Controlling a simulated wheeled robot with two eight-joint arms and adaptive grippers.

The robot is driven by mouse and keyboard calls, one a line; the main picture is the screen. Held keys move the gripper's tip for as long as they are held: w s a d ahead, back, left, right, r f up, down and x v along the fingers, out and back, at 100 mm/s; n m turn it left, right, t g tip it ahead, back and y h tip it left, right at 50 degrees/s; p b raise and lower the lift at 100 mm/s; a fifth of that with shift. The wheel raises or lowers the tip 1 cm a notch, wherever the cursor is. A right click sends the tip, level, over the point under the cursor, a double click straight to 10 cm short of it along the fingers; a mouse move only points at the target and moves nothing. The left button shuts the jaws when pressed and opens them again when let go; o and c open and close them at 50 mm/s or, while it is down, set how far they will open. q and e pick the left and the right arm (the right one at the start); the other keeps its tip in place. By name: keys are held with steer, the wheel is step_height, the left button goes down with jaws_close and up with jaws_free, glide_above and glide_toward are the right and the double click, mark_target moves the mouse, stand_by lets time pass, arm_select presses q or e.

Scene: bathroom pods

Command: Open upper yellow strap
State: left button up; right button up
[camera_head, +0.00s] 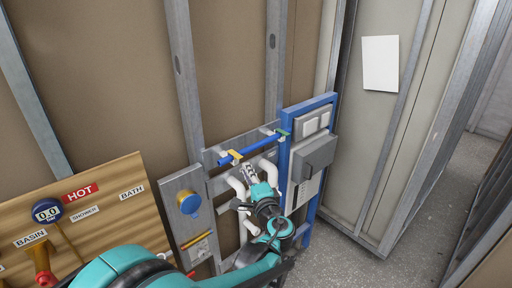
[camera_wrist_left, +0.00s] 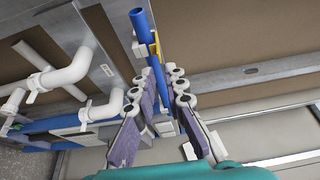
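The upper yellow strap (camera_head: 236,155) sits around a blue pipe (camera_head: 252,147) on the wall frame. In the left wrist view the yellow strap (camera_wrist_left: 154,48) shows beside the blue pipe (camera_wrist_left: 140,25), just beyond the fingertips. My left gripper (camera_head: 249,175) is just below the pipe, a little right of the strap in the head view. I cannot tell whether a fingertip touches the strap. My right gripper is in neither view.
White pipes (camera_head: 237,187) bend close to the left gripper. A blue frame (camera_head: 284,165) with grey boxes (camera_head: 318,153) stands to the right. A green strap (camera_head: 282,134) is at the pipe's right end. A wooden panel (camera_head: 130,172) with valves is at left.

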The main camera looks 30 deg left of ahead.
mark_target(235, 154)
arm_select(q)
steer(key=x, duration=0.7)
steer(key=shift+a, duration=0.2)
steer(key=shift+f, duration=0.1)
jaws_close()
